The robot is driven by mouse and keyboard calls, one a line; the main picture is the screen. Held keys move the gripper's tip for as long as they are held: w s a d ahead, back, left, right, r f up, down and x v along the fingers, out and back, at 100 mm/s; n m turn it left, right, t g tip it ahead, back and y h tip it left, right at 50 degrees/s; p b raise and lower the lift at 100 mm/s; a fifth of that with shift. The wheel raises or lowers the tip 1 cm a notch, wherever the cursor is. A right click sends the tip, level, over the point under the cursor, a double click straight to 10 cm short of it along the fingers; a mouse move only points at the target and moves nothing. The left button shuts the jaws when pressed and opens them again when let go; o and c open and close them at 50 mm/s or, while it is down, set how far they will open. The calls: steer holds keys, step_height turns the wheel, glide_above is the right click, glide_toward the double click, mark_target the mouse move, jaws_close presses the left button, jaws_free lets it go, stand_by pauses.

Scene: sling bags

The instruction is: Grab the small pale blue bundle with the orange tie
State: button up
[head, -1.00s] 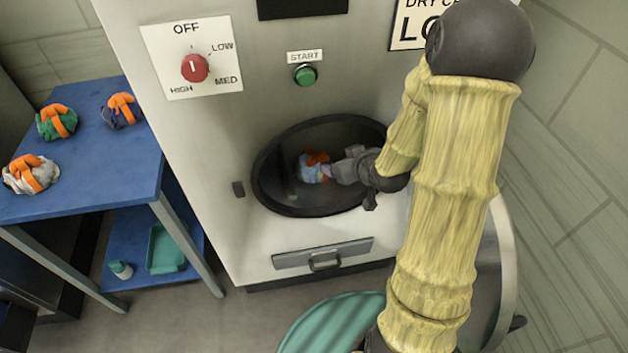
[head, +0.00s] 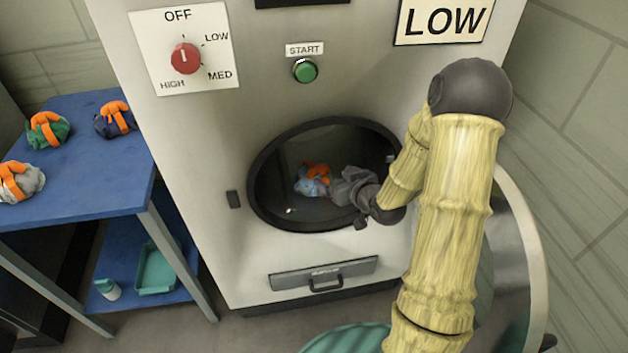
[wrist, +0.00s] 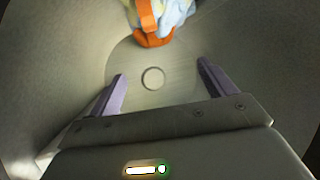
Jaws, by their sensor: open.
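The small pale blue bundle with the orange tie (head: 312,182) lies inside the dryer drum, seen through the round opening (head: 262,205). In the wrist view the bundle (wrist: 170,14) shows at the top edge, partly cut off, its orange tie toward me. My gripper (head: 335,187) reaches into the drum from the right and, in the head view, is close beside the bundle. In the wrist view my gripper (wrist: 160,85) is open, with its two purple fingers wide apart and nothing between them. The bundle lies beyond the fingertips.
A blue table (head: 85,165) at left holds a green bundle (head: 47,131), a dark blue bundle (head: 115,119) and a white bundle (head: 18,183), each with orange ties. The dryer's opening rim surrounds my arm. A teal basket (head: 325,340) stands on the floor in front.

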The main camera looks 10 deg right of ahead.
mark_target(318, 165)
steer(key=b+x, duration=0.1)
steer(key=x, duration=0.8)
steer(key=shift+d+f, duration=0.1)
steer(key=shift+d, duration=0.05)
steer(key=shift+a, duration=0.2)
steer(key=x, duration=0.3)
steer(key=b+x, duration=0.1)
steer(key=x, duration=0.1)
steer(key=shift+d+f, duration=0.1)
steer(key=shift+d, duration=0.2)
steer(key=shift+c, duration=0.4)
steer(key=shift+a, duration=0.1)
steer(key=c, duration=1.1)
